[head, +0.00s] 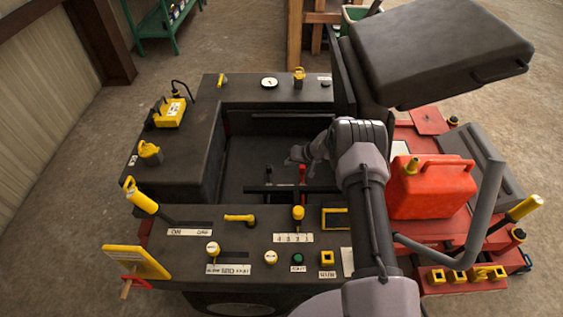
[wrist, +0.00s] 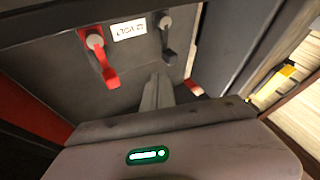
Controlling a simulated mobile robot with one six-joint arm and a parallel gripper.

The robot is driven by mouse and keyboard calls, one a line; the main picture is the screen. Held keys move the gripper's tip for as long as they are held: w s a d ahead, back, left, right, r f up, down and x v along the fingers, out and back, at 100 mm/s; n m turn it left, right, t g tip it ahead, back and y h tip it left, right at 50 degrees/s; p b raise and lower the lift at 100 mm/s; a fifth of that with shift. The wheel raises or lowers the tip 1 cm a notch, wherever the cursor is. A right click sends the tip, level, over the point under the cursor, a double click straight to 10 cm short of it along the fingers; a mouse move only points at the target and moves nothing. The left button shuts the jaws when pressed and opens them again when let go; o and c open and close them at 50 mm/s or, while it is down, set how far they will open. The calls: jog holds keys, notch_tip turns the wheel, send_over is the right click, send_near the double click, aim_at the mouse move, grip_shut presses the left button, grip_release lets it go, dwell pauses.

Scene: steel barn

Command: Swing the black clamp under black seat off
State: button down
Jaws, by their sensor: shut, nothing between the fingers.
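The black seat (head: 440,50) is at the upper right of the head view, above the red body. In the wrist view, a black clamp or lever (wrist: 167,38) is mounted on a dark panel, right of a small white label. A red one (wrist: 105,58) is left of that label. My gripper (wrist: 158,88) is shut and empty, its fingertips just below the black clamp in the picture; I cannot tell whether they touch. In the head view, my gripper (head: 293,156) is over the dark well, near a small red lever and a small dark lever.
A control panel with yellow knobs (head: 298,213) borders the front of the well. A red fuel can (head: 430,188) and a bent grey bar (head: 485,195) stand to the right of my arm. The left console (head: 185,165) carries yellow fittings. Open floor lies left.

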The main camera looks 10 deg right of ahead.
aim_at(269, 177)
jog(key=b+x, duration=0.5)
jog(key=x, duration=0.3)
jog(key=shift+a+f, duration=0.2)
jog(key=shift+f, duration=0.2)
jog(key=shift+w+a+f+b, duration=0.25)
jog(key=shift+w+f+b, duration=0.15)
jog(key=shift+b, duration=0.1)
